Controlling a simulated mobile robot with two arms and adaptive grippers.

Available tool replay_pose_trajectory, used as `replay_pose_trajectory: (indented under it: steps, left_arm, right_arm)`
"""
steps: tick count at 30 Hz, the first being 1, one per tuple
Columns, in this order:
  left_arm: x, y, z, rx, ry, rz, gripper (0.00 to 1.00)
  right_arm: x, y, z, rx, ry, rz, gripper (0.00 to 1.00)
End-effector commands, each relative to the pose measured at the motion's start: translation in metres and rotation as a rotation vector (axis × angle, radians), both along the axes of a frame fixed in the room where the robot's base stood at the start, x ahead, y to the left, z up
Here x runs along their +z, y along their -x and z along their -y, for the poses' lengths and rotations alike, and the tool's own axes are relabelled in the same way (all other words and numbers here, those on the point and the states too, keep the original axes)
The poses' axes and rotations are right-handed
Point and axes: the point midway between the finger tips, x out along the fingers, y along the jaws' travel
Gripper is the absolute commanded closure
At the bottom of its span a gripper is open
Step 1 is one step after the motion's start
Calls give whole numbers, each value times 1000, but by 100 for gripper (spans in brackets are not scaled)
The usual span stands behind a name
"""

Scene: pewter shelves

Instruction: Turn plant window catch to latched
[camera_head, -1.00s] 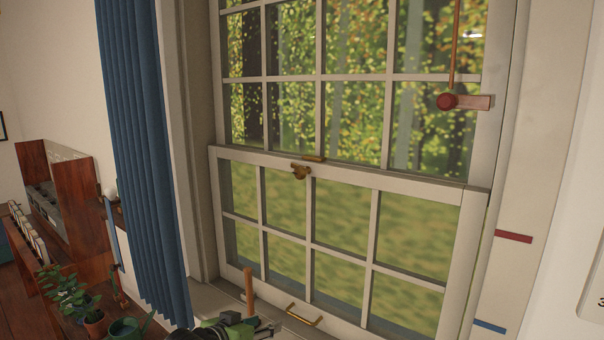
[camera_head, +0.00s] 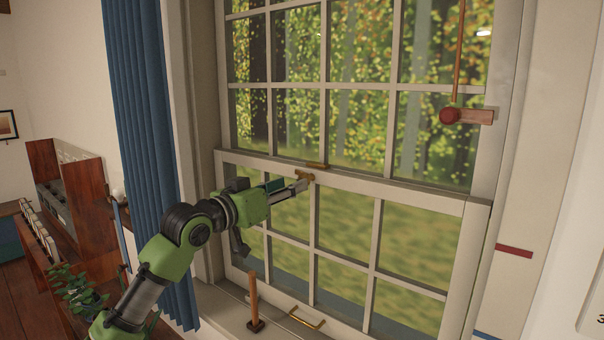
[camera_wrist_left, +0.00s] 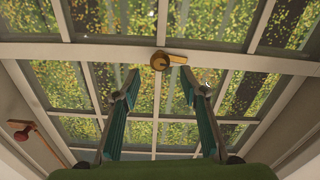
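The brass window catch (camera_head: 306,176) sits on the top rail of the lower sash, just below a brass plate (camera_head: 317,165). In the left wrist view the catch (camera_wrist_left: 160,61) shows a round hub with a short lever pointing right along the rail. My left gripper (camera_head: 299,186) is right at the catch in the head view and partly covers it. In the left wrist view the gripper (camera_wrist_left: 160,82) is open, its two teal fingers apart, with the catch just beyond the fingertips. I cannot tell whether they touch it. My right gripper is not in view.
A red knob on a wooden arm (camera_head: 451,116) is at the upper right of the window. A brass handle (camera_head: 306,317) is on the lower sash's bottom rail. A wooden post (camera_head: 253,296) stands on the sill. A blue curtain (camera_head: 140,130) hangs left, behind my arm.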

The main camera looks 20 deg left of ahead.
Motion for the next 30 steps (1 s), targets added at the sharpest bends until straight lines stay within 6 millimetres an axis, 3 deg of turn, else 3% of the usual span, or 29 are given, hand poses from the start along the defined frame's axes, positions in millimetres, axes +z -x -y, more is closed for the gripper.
replay_pose_trajectory:
  steps: [3,9,23,27,28,30]
  left_arm:
    - [4,-22,8,0,3,-1,61]
    - [2,-46,17,0,1,-1,61]
    - [-1,-55,20,0,-1,-1,61]
    - [-1,-55,20,0,-1,-1,94]
    - [-1,-55,20,0,-1,-1,99]
    - [-1,-55,20,0,-1,-1,99]
  right_arm:
    - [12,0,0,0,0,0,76]
    - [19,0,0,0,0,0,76]
    - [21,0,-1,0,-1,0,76]
    - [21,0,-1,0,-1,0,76]
    - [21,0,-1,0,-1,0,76]
    - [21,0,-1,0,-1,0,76]
